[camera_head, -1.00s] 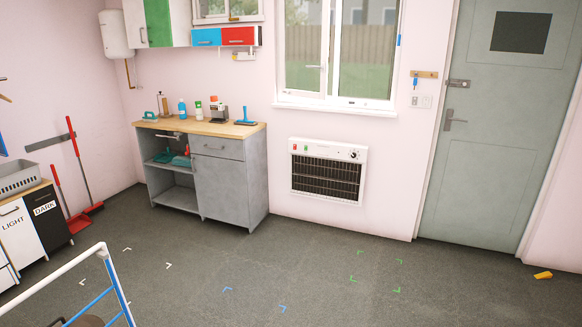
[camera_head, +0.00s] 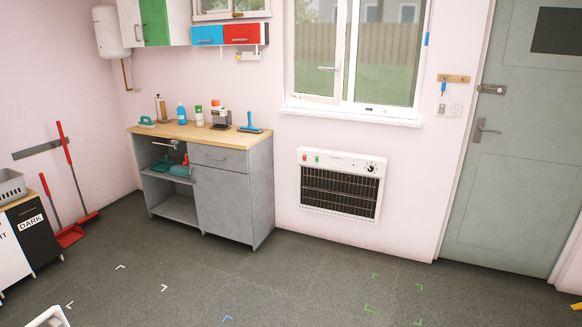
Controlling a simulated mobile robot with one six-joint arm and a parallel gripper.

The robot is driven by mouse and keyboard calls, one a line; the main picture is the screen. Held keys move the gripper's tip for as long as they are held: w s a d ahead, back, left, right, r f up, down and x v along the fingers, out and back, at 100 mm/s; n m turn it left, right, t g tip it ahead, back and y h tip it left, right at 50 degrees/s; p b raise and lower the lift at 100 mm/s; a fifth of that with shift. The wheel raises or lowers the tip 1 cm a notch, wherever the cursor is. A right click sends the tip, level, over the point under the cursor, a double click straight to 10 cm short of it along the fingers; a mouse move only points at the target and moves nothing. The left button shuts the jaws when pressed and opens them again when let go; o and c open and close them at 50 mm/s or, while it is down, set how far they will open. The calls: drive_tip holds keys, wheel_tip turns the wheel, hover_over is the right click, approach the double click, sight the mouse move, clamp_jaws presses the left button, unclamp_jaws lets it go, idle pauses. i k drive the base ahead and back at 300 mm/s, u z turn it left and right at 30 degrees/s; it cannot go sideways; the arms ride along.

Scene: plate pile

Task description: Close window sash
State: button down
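A white-framed window (camera_head: 355,50) is in the pink back wall, its top cut off by the picture edge. Its left sash (camera_head: 316,50) has a grey handle (camera_head: 330,68). I cannot tell for sure whether this sash stands ajar. A second, smaller window (camera_head: 230,5) is partly in view at the top, left of the large one, with a brass-coloured latch (camera_head: 238,14) at its lower edge. My gripper is not in view.
A grey cabinet (camera_head: 232,190) with bottles on its wooden top stands left of the large window. A heater (camera_head: 340,185) hangs below the window. A grey door (camera_head: 520,150) is at right. A white rail end (camera_head: 48,318) shows at bottom left. The middle floor is clear.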

sight(336, 101)
drive_tip(key=u, duration=0.25)
drive_tip(key=i, duration=1.85)
drive_tip(key=u, duration=0.55)
drive_tip(key=i, duration=1.35)
drive_tip(key=u, duration=0.15)
